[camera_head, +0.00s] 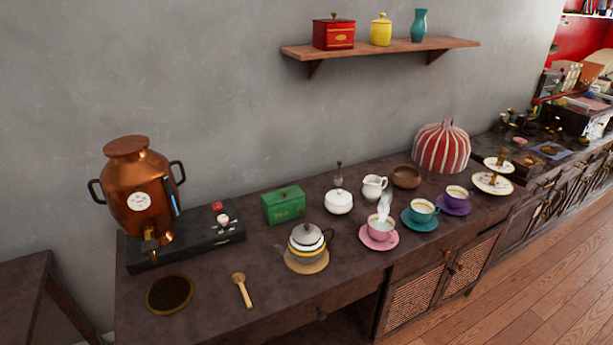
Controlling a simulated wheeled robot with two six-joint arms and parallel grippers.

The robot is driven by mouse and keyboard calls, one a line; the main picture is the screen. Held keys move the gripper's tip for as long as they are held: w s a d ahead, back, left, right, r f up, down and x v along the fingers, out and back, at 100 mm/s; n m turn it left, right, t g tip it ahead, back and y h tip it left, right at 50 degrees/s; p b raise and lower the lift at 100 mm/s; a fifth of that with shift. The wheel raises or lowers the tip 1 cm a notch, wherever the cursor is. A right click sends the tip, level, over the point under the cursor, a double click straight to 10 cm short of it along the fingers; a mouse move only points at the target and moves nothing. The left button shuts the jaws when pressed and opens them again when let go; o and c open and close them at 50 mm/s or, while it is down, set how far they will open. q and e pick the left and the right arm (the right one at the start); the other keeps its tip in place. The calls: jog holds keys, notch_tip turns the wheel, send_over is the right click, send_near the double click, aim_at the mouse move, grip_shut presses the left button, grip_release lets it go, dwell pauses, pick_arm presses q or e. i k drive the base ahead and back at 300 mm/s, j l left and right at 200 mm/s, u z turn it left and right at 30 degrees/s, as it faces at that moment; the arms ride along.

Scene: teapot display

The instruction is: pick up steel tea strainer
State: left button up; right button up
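I cannot pick out a steel tea strainer for certain. A small dark upright item with a thin stem (338,174) stands behind the white lidded bowl (338,202); it is too small to identify. A pale grey-white wisp or object (384,204) shows at the pink cup (379,230), and I cannot tell what it is. A grey-lidded teapot with a yellow band (306,242) stands on a round tan mat (307,266). Neither of my grippers is in view.
A copper urn (139,200) stands on a black base (196,245) at the left. A green tea box (284,205), wooden scoop (242,290), dark round dish (170,294), teal cup (422,210), purple cup (456,194) and striped tea cosy (441,148) share the counter. Its front middle is fairly clear.

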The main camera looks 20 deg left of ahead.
aim_at(338, 179)
jog(key=u, duration=0.55)
jog(key=i+l, duration=0.15)
jog(key=l, duration=0.2)
jog(key=i+l+u, duration=0.1)
jog(key=l, duration=0.2)
jog(key=i+l, duration=0.2)
jog(key=l, duration=0.15)
jog(key=i+l+u, duration=0.15)
jog(key=l, duration=0.2)
jog(key=i+l, duration=0.15)
jog(key=l, duration=0.2)
jog(key=i+l+u, duration=0.1)
jog(key=l, duration=0.25)
jog(key=i+l, duration=0.1)
jog(key=l, duration=0.3)
jog(key=u, duration=0.05)
